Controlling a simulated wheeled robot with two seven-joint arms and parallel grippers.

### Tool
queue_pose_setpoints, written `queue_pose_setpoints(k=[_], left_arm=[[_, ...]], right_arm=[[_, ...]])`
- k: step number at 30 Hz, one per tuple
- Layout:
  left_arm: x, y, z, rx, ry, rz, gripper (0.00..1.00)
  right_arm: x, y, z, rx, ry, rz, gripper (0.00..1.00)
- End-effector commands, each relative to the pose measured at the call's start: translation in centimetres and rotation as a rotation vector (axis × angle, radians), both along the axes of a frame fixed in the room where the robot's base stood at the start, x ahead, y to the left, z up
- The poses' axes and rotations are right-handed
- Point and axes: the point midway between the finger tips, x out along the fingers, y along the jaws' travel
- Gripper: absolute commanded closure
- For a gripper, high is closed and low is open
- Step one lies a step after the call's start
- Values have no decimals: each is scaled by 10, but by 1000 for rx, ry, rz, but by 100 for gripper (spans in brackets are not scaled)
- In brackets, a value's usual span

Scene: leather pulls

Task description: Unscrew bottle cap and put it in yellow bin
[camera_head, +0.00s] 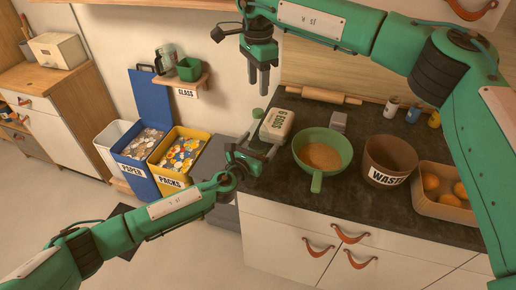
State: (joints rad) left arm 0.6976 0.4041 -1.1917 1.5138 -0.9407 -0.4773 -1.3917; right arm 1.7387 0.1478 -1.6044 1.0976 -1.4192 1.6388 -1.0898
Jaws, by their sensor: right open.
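A small green round thing (257,114), which looks like the bottle's cap, shows at the left end of the dark counter beside the egg box. The body below it is mostly hidden by my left gripper. My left gripper (264,150) is low at the counter's left edge, just below the cap in the picture; its grip is unclear. My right gripper (258,88) points down above the cap, open and empty, with a gap between them. The yellow bin (163,187), labelled PACKS, stands on the left, full of colourful packaging.
A blue PAPER bin (142,184) stands left of the yellow one. The egg box (277,126), a green pan (318,152), a brown WASTE bin (388,163) and a tray of oranges (437,205) crowd the counter (355,207). A shelf (185,83) hangs above the bins.

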Motion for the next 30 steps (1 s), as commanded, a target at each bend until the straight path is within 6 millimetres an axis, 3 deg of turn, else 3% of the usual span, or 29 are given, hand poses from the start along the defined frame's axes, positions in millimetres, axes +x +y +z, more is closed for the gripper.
queue_pose_setpoints(k=[14,27,30], left_arm=[[11,-6,0,0,1,-1,14],[11,-6,0,0,1,0,100],[11,-6,0,0,1,0,100]], right_arm=[[0,0,0,0,0,0,55],[0,0,0,0,0,-7,55],[0,0,0,1,0,-49,55]])
